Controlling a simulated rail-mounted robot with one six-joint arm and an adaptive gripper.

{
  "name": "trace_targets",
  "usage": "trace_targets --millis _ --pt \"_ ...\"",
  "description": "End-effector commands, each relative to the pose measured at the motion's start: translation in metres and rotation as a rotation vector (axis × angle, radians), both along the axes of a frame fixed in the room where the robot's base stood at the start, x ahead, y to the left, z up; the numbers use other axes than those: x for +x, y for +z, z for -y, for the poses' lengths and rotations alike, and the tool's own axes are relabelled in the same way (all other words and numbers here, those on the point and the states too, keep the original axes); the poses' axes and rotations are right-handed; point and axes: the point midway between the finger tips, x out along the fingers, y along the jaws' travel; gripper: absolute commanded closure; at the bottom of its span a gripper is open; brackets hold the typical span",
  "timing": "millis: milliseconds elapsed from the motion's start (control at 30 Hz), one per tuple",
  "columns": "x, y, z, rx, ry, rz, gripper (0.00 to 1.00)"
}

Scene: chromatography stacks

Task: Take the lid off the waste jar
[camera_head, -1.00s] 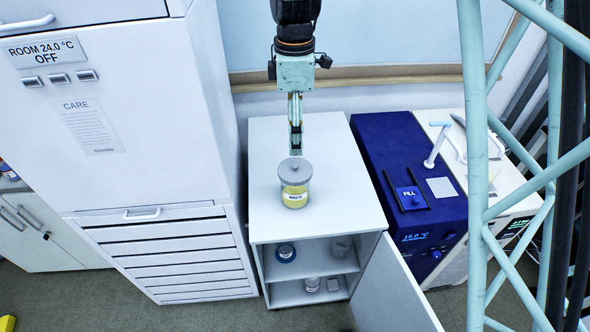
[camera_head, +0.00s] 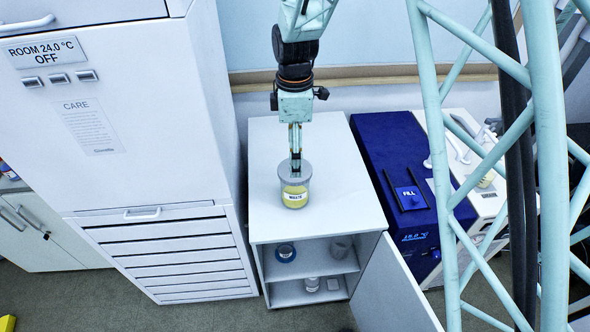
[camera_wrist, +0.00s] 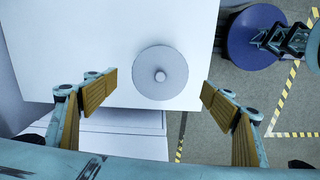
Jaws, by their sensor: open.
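The waste jar (camera_head: 295,197) stands upright on top of the white cabinet, with yellow contents and a label reading WASTE. Its grey lid (camera_head: 287,171) is on the jar. My gripper (camera_head: 295,165) points down over the lid in the head view and partly hides the knob. In the wrist view my gripper (camera_wrist: 160,92) is open, with both tan pads apart from the lid and nothing held.
The white cabinet top (camera_head: 345,215) is clear around the jar. Its door (camera_head: 395,290) hangs open, with several containers on the shelves. A tall white unit (camera_head: 110,110) stands close on the left. A blue instrument (camera_head: 400,150) stands on the right.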

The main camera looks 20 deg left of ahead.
Motion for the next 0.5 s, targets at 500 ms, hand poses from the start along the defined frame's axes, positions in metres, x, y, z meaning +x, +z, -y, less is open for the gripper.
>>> trace_targets --millis 500 --pt "0.0001 -0.0059 0.0004 0.000 0.000 0.000 0.23"
